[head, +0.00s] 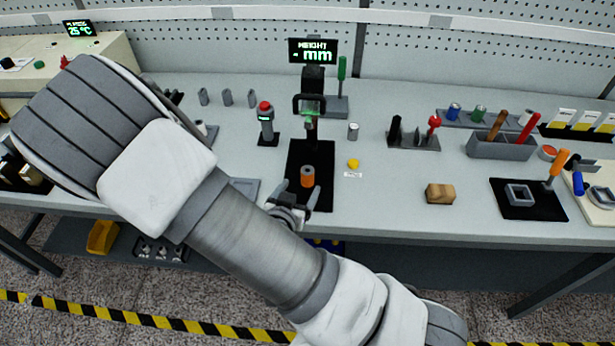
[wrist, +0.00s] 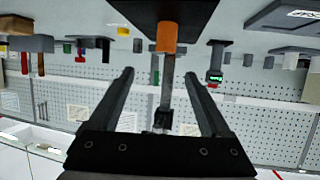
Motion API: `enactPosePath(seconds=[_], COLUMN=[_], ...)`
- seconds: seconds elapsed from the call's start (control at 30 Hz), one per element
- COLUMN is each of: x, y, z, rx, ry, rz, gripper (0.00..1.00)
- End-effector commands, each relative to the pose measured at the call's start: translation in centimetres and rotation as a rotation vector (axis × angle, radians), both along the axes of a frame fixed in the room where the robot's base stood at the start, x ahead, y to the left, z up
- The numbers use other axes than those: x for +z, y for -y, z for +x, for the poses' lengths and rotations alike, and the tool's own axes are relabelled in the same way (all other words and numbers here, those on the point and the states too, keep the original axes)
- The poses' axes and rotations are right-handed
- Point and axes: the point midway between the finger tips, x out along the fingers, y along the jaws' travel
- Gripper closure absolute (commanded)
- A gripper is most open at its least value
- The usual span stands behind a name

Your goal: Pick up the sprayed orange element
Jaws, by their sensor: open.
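My gripper (head: 298,192) is open and empty, at the front edge of the plate close to the element. In the wrist view its two fingers (wrist: 159,75) are spread apart. The element is not between the fingers. Part of the gripper is hidden behind my arm in the head view.
A yellow piece (head: 353,164) lies right of the plate, and a wooden block (head: 440,193) farther right. A red-topped device (head: 266,122) stands left of the gauge. The gauge column rises behind the element. The bench front between plate and wooden block is clear.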

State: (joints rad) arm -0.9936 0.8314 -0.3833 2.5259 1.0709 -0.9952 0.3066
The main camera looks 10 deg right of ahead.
Motion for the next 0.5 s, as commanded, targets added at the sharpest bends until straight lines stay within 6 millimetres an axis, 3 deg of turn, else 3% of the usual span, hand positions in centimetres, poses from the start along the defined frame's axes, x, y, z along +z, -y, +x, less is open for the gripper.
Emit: enactPosePath(seconds=[0.5], x=[-1.1], y=[0.3], z=[1.4], rx=[0.003], ry=[0.005], rz=[0.003], gripper=[0.19])
